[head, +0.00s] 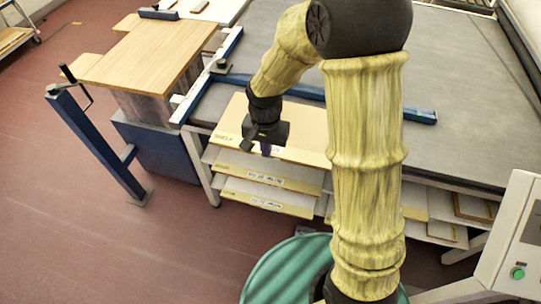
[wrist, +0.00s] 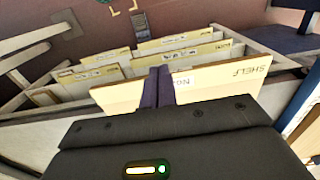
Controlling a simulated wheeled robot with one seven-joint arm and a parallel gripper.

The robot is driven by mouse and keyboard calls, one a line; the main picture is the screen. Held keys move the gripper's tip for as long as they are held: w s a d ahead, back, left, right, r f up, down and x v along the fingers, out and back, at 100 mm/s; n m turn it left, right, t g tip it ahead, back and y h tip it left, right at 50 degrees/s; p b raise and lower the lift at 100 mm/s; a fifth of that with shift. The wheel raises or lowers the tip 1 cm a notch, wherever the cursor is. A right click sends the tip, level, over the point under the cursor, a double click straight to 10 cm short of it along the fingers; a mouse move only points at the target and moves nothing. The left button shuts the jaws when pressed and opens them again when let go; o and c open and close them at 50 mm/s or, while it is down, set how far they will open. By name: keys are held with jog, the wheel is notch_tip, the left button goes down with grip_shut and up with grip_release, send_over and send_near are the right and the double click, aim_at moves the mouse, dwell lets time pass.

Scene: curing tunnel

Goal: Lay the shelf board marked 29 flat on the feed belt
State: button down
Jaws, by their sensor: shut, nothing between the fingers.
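A pale brown board (head: 300,122) with a yellowish front edge lies at the near left edge of the grey feed belt (head: 455,90). It appears to lie over the belt's edge, but the arm hides its right part. In the wrist view this board (wrist: 215,80) reads "SHELF" upside down, with a white label partly covered by the fingers. I cannot read a 29. My gripper (head: 266,149) is shut and empty at the board's front edge; its fingers (wrist: 157,88) stand in front of the label.
Several labelled boards (head: 265,187) sit in a rack below the belt. A blue bar (head: 400,113) lies across the belt. A wood-topped stand (head: 140,55) and a blue post with a crank (head: 95,145) are at left. A control box (head: 520,240) stands at right.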

aim_at(271, 158)
dwell(0.3)
jog(key=w+f+p, duration=0.1)
jog(key=f, duration=0.2)
jog(key=w+d+f+p, duration=0.1)
jog(key=f, duration=0.2)
jog(key=w+f, duration=0.1)
jog(key=f, duration=0.3)
jog(key=shift+w+d+p, duration=0.2)
jog(key=shift+w+p, duration=0.2)
jog(key=shift+w+d, duration=0.3)
jog(key=shift+w, duration=0.55)
jog(key=shift+w+d, duration=0.35)
jog(key=shift+w, duration=0.55)
jog(key=shift+w+d, duration=0.3)
jog(key=shift+w, duration=0.55)
